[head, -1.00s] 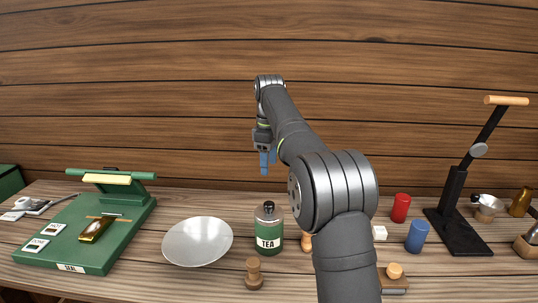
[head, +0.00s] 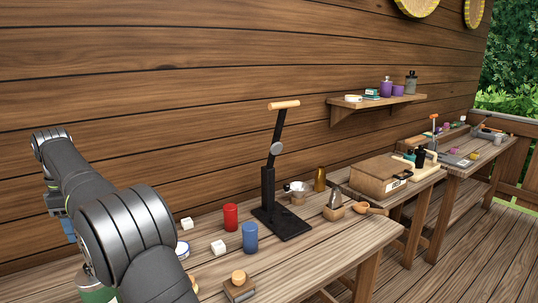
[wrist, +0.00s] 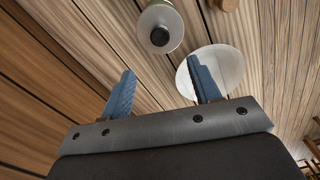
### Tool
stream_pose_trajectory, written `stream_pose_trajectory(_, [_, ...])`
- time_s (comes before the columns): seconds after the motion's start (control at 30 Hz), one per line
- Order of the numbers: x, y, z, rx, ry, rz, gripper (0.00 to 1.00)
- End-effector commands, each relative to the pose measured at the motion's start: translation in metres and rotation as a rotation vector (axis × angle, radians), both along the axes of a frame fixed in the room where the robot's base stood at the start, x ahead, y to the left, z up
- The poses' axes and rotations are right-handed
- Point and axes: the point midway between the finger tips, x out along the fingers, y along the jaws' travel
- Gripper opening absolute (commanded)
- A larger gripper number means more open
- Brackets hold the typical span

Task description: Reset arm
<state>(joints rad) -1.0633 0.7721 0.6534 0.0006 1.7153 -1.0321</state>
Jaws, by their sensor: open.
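My gripper (wrist: 160,82) is open, with its two blue fingers apart and nothing between them in the wrist view. In the head view, my gripper (head: 68,229) is at the far left, mostly behind my own arm. The wrist view shows the round-topped tea bottle (wrist: 160,28) beyond the fingertips. The pale shallow pan (wrist: 222,62) is beside it, partly behind the right finger. In the head view, only part of the green tea bottle (head: 95,291) shows at the lower left edge.
A red cylinder (head: 230,217) and a blue cylinder (head: 250,238) stand near a black lever stand (head: 281,221). A wooden box (head: 380,177) sits further right. A wall shelf (head: 380,104) holds small jars. A second table (head: 465,165) stands beyond.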

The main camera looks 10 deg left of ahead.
Motion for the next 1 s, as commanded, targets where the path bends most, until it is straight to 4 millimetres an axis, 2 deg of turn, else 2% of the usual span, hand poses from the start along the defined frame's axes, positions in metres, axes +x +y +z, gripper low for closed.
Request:
stream_pose_trajectory(0.1, [0.000,-0.001,-0.026,-0.003,0.002,0.000,0.57])
stream_pose_trajectory(0.4, [0.000,-0.001,-0.086,-0.004,0.002,0.000,0.57])
stream_pose_trajectory(0.6, [0.000,-0.001,-0.117,-0.002,0.001,0.000,0.57])
stream_pose_trajectory(0.8, [0.000,0.000,-0.133,-0.001,0.001,0.000,0.57])
stream_pose_trajectory(1.0, [0.000,0.000,-0.128,0.000,0.000,0.000,0.57])
